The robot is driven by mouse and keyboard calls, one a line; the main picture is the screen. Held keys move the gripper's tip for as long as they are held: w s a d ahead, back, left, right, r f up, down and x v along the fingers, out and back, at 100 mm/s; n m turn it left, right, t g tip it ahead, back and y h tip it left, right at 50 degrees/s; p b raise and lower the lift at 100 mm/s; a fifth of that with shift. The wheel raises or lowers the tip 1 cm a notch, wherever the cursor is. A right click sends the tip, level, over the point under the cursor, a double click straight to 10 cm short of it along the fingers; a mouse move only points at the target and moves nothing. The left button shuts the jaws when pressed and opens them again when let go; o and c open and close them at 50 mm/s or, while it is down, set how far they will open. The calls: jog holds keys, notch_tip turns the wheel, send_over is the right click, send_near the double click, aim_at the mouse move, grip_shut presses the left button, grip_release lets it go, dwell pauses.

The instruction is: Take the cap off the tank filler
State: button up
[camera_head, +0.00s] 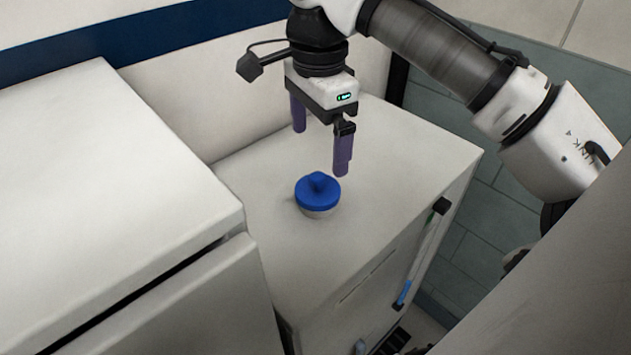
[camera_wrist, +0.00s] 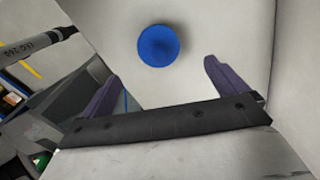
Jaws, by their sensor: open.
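A round blue cap (camera_head: 318,191) with a raised grip on top sits on the white tank filler neck (camera_head: 320,213). The filler stands on the flat top of a white cabinet (camera_head: 265,175). In the wrist view the blue cap (camera_wrist: 158,45) shows from above, beyond the fingertips and between their lines. My gripper (camera_head: 321,150) is above and behind the cap, pointing down, with its two purple fingers wide apart and nothing between them. The fingers also show in the wrist view (camera_wrist: 160,80). They do not touch the cap.
A taller white cabinet (camera_head: 110,170) stands to the left of the filler. A sight tube (camera_head: 425,250) with blue in its lower end runs down the tank cabinet's right face. The cabinet top around the cap is clear. Grey tiled floor (camera_head: 475,240) lies at right.

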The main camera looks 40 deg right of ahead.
aim_at(318, 175)
notch_tip(318, 175, down, 3)
jog(key=shift+f, duration=0.15)
jog(key=shift+s+a+f+p, duration=0.1)
jog(key=shift+f+p, duration=0.85)
jog(key=shift+f, duration=1.75)
jog(key=c, duration=1)
jog(key=shift+c, duration=0.2)
jog(key=shift+r, duration=0.2)
